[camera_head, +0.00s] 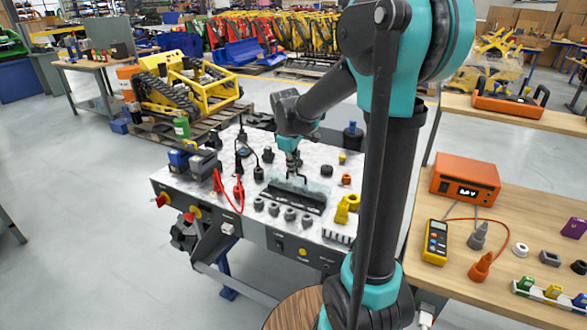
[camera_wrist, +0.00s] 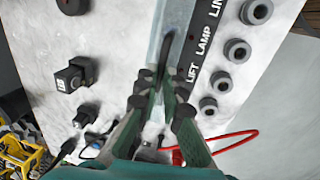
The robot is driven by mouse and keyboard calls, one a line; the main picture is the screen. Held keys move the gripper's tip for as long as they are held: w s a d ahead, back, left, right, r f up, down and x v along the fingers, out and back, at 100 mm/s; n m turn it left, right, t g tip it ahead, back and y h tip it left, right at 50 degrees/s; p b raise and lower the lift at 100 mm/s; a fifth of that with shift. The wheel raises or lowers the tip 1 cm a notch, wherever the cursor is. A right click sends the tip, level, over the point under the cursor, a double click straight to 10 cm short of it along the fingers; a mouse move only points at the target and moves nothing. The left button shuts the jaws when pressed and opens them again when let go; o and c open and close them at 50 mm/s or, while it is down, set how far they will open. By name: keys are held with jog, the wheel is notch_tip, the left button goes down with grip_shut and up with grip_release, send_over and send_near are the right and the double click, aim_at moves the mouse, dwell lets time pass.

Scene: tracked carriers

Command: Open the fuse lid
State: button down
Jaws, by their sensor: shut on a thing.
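The fuse lid (camera_head: 312,186) is a clear, greyish cover on the black fuse box (camera_head: 292,199) in the middle of the panel top. In the wrist view the lid is a pale translucent strip (camera_wrist: 177,18) beside the black label strip reading LIFT, LAMP and LIN (camera_wrist: 203,50). My gripper (camera_head: 291,177) reaches down from above at the lid. In the wrist view my gripper (camera_wrist: 160,88) has its fingers close together at the lid, shut on it. The fingers hide the exact contact, and I cannot tell the lid's angle.
Several grey round caps (camera_head: 274,209) line the front of the fuse box. Red leads (camera_head: 238,190) and black plugs (camera_head: 268,155) lie to the left. Yellow parts (camera_head: 343,208) stand to the right. A wooden table with a multimeter (camera_head: 435,242) is farther right.

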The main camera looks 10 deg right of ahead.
dwell(0.3)
jog(key=shift+w+d+r+g+y, duration=0.15)
jog(key=shift+w+d+g+y, duration=0.25)
jog(key=shift+w+g, duration=0.15)
jog(key=shift+w+d+r+g+y, duration=0.15)
jog(key=shift+w+d+g+y, duration=0.2)
jog(key=shift+g, duration=0.2)
jog(key=shift+w+d+f+g+y, duration=0.1)
jog(key=shift+w+d+g+y, duration=0.55)
jog(key=shift+w+g, duration=0.25)
jog(key=shift+w+d+f+g+y, duration=0.1)
jog(key=shift+w+d+g+y, duration=0.45)
jog(key=shift+w+g+y, duration=0.35)
jog(key=shift+s, duration=0.15)
jog(key=c, duration=1.9)
grip_release()
jog(key=shift+c, duration=0.2)
jog(key=o, duration=0.3)
